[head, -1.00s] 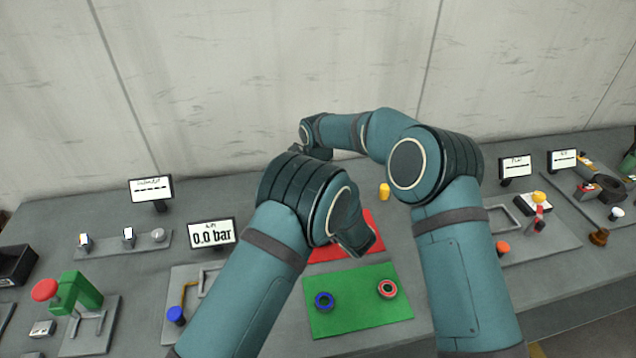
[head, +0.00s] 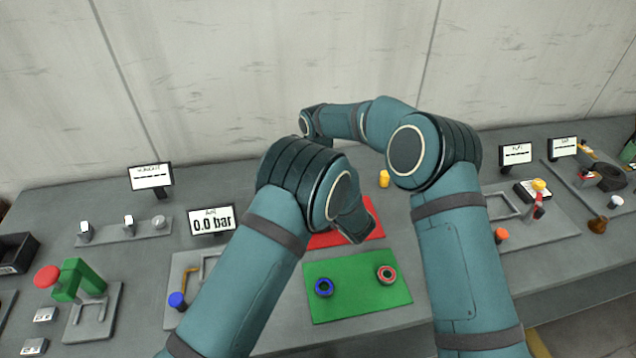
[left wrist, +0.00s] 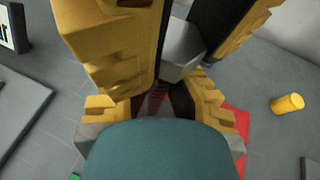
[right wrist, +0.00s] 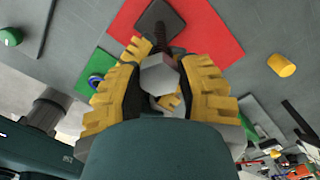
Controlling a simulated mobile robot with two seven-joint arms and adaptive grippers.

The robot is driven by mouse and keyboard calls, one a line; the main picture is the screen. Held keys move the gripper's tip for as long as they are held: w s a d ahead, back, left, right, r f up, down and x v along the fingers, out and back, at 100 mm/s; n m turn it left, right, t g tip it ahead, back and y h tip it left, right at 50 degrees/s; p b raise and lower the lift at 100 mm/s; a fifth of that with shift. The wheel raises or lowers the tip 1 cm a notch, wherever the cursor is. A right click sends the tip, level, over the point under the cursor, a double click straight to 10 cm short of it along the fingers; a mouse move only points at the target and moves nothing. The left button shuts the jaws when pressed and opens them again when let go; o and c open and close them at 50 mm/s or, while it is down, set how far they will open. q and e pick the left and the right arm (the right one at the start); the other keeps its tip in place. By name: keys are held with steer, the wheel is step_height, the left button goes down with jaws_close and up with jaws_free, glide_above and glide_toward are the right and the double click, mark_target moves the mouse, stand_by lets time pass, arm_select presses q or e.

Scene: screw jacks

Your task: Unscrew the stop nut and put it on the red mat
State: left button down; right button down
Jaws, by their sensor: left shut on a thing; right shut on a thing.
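In the right wrist view a grey hexagonal stop nut (right wrist: 160,75) sits between the yellow fingers of my right gripper (right wrist: 163,84), which is shut on it. The dark threaded screw (right wrist: 160,40) runs beyond it to a dark square block (right wrist: 160,18) over the red mat (right wrist: 225,40). In the left wrist view my left gripper (left wrist: 162,100) is shut around the screw (left wrist: 155,97), below the right gripper's large fingers and the nut (left wrist: 183,45). Whether the nut is still threaded on is unclear. In the head view my arms hide both fingertips; part of the red mat (head: 325,240) shows.
A green mat (head: 350,305) with a blue ring (head: 324,288) and a red ring (head: 386,274) lies in front of the red mat. A yellow cylinder (head: 384,179) stands behind it. A display reading 0.0 bar (head: 211,221) stands at left. Other fixtures stand on both sides.

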steer(key=shift+a+n, duration=0.1)
steer(key=shift+n, duration=1)
steer(key=c, duration=0.7)
jaws_free()
steer(key=shift+r, duration=0.1)
